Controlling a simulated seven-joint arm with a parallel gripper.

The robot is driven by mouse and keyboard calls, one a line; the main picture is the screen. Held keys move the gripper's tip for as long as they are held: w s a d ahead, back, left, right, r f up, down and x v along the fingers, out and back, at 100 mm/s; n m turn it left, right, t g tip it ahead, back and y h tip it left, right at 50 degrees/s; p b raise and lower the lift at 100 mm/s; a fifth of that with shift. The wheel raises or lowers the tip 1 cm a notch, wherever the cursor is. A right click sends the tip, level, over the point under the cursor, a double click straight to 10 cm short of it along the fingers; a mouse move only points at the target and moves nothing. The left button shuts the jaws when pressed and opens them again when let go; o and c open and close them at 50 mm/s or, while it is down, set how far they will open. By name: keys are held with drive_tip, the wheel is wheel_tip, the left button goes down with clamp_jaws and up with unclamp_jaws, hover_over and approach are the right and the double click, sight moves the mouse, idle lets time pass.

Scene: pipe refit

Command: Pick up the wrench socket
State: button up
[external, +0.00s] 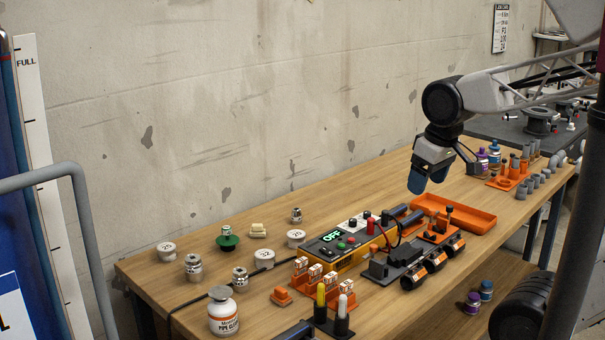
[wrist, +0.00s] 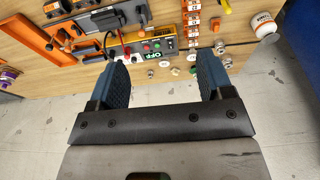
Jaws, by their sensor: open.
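My gripper (external: 428,181) is open and empty, high above the far part of the wooden table, near the orange tray. In the wrist view its two blue fingers (wrist: 163,70) stand wide apart with nothing between them. Small silvery metal pieces stand at the table's near left: one (external: 193,267) at the left, one (external: 240,278) beside the white bottle, and a smaller one (external: 296,215) near the wall side. I cannot tell for sure which is the wrench socket. Metal pieces also show small in the wrist view (wrist: 220,48), beyond the right finger. My gripper is well apart from them.
A yellow control box (external: 345,257) with an OFF display and a black module with orange-ringed cylinders (external: 411,278) fill the table's middle. The orange tray (external: 470,217) lies beyond. White caps (external: 264,258), a green piece (external: 228,242) and a white bottle (external: 223,314) stand around the metal pieces.

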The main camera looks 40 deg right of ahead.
drive_tip(key=m+y, duration=1.3)
drive_tip(key=m, duration=0.8)
approach(240, 271)
drive_tip(key=shift+s+d+f+t, duration=0.1)
drive_tip(key=shift+s+d+t, duration=0.05)
drive_tip(key=shift+d, duration=0.3)
drive_tip(key=shift+s+d+f+t, duration=0.15)
drive_tip(key=shift+s+d, duration=0.05)
drive_tip(key=shift+d, duration=0.25)
drive_tip(key=shift+x, duration=3.15)
drive_tip(key=shift+a, duration=0.1)
drive_tip(key=shift+x, duration=2.75)
drive_tip(key=shift+r, duration=0.1)
